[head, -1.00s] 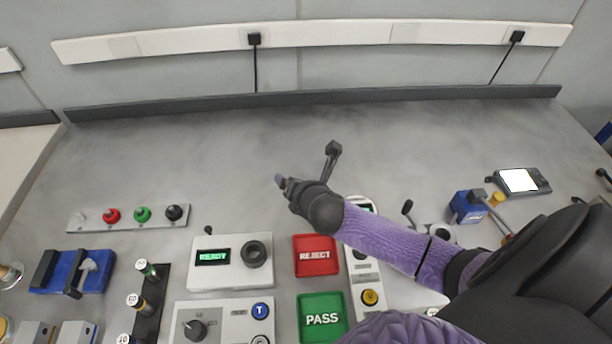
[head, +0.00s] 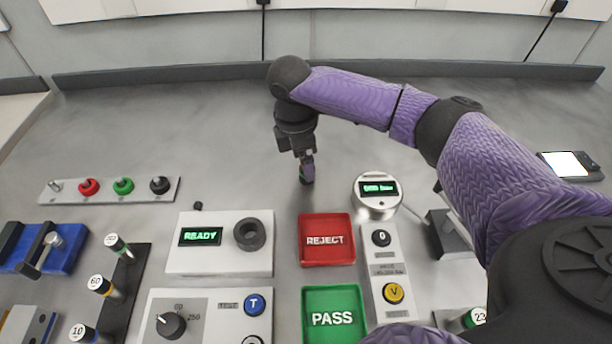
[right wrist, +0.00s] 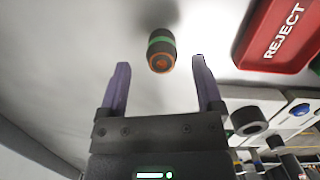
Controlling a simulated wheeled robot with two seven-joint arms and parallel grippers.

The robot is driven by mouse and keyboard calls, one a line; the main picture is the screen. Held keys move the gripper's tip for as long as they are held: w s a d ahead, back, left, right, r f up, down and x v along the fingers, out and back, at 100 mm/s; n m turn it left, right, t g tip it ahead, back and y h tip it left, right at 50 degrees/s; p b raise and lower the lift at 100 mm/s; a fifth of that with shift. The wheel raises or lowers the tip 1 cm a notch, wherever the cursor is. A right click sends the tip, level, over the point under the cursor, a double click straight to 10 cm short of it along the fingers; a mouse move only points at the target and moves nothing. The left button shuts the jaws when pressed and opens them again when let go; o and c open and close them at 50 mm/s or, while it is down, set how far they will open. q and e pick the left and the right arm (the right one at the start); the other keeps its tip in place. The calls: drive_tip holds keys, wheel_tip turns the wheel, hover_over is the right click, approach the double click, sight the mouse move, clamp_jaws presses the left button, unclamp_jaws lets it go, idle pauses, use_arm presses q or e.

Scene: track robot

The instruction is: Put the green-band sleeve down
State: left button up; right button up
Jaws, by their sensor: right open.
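The green-band sleeve (right wrist: 161,50) is a small dark cylinder with a green band and an orange ring on its near end. In the right wrist view it shows beyond the fingertips, in line with the gap between them. In the head view the sleeve (head: 307,176) is on the grey bench, partly hidden by my right gripper. My right gripper (head: 307,162) points down over it; in the wrist view the two purple fingers (right wrist: 161,68) are spread apart with nothing between them. My left gripper is not in view.
The red REJECT tray (head: 327,240) and green PASS tray (head: 334,318) lie nearer me. A READY box (head: 220,256) stands to the left and a round display device (head: 377,197) to the right. A rack of banded sleeves (head: 127,285) is at left. The bench behind is clear.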

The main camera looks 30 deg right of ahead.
drive_tip(key=f, duration=0.2)
drive_tip(key=f+b, duration=0.1)
drive_tip(key=shift+s+d+f, duration=0.2)
drive_tip(key=shift+d, duration=0.05)
drive_tip(key=shift+r, duration=0.2)
clamp_jaws()
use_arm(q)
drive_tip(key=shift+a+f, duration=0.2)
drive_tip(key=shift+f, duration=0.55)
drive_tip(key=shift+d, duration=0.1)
use_arm(e)
wheel_tip(320, 180, up, 10)
drive_tip(key=p, duration=0.4)
drive_tip(key=shift+a+p, duration=0.1)
drive_tip(key=shift+p, duration=0.25)
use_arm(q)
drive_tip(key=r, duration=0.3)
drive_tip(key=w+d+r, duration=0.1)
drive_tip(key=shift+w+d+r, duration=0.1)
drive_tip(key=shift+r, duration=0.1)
